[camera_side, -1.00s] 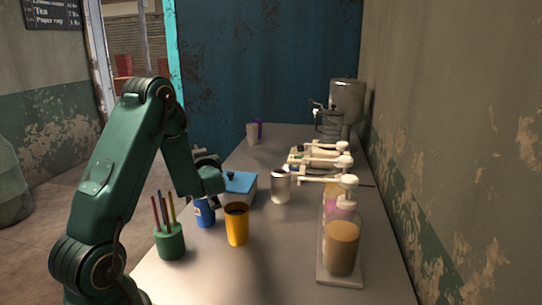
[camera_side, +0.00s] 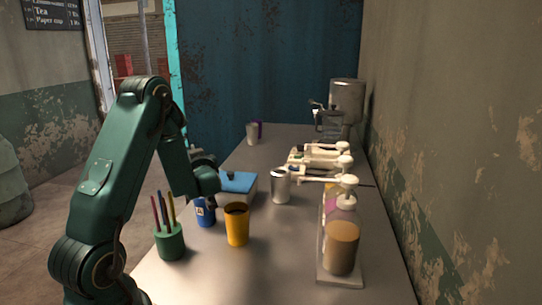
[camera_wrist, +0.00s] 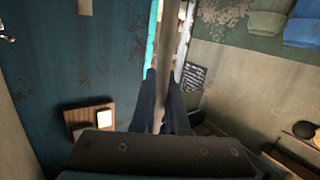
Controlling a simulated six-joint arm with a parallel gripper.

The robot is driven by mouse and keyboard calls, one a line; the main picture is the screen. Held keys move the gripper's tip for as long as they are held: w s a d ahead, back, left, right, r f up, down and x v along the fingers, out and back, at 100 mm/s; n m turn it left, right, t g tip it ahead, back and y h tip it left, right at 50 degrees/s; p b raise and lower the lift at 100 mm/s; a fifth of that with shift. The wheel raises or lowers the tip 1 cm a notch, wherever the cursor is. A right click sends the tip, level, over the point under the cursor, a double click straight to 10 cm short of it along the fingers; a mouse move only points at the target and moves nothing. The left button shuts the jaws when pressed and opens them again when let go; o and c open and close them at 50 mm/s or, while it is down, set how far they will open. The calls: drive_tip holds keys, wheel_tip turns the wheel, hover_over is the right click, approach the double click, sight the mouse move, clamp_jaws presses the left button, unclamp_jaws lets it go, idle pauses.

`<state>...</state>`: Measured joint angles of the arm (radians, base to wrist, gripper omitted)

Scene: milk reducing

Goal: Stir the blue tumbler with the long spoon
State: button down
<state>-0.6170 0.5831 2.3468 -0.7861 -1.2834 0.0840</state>
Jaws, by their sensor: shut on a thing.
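The blue tumbler (camera_side: 205,213) stands on the table in the side view, left of the orange cup (camera_side: 237,226). My gripper (camera_side: 208,203) is right above the tumbler, partly hidden by my own arm. In the wrist view my gripper (camera_wrist: 162,105) is shut on a long thin shaft, the long spoon (camera_wrist: 170,60), which runs up between the fingers. The spoon's lower end is hidden, so I cannot tell how deep it sits in the tumbler.
A green holder (camera_side: 170,243) with several coloured sticks stands at the front left. A blue-topped box (camera_side: 238,186) is just behind the tumbler. A metal cup (camera_side: 280,187) and pump bottles (camera_side: 342,247) stand to the right. The table's front middle is clear.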

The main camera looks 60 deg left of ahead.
drive_tip(key=shift+s+d, duration=0.15)
wheel_tip(320, 180, up, 7)
drive_tip(key=a, duration=0.1)
drive_tip(key=shift+s, duration=0.15)
idle(0.9)
idle(0.5)
wheel_tip(320, 180, up, 5)
idle(0.5)
